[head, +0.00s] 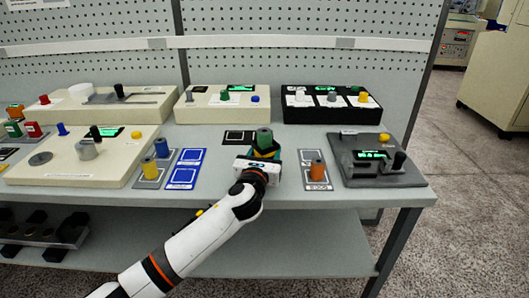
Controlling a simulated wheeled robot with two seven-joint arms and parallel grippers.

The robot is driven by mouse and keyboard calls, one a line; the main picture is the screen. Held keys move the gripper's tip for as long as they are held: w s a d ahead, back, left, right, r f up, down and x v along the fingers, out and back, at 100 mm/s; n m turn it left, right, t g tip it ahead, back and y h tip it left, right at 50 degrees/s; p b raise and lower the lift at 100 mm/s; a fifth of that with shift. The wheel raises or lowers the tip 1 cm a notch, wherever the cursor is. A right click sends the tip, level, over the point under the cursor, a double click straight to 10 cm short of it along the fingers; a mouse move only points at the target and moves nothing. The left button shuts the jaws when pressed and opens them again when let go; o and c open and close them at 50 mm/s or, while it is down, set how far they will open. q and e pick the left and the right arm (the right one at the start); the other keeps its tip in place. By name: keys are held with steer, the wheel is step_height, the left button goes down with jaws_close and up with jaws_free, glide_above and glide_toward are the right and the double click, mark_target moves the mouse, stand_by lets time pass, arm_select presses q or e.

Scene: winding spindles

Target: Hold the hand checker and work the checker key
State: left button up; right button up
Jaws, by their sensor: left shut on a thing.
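My left gripper (263,156) reaches in from the lower left over the front of the bench. It is shut on a small green-topped cylindrical thing (264,136), which stands upright just beyond the white gripper body. Teal and yellow parts show at its base; the gripper hides its lower part. I cannot tell whether this is the hand checker, or whether it touches the bench. No checker key can be made out for certain. My right gripper is out of view.
An orange spool (317,170) on a grey pad stands close right of the gripper. A dark grey box (384,179) with knobs is farther right. Blue pads (183,175) and a yellow-topped spool (150,167) lie left. Panels with knobs, including a black one (332,115), line the back.

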arm_select(q)
steer(key=o, duration=1.3)
steer(key=shift+a+f, duration=0.1)
steer(key=shift+f, duration=0.2)
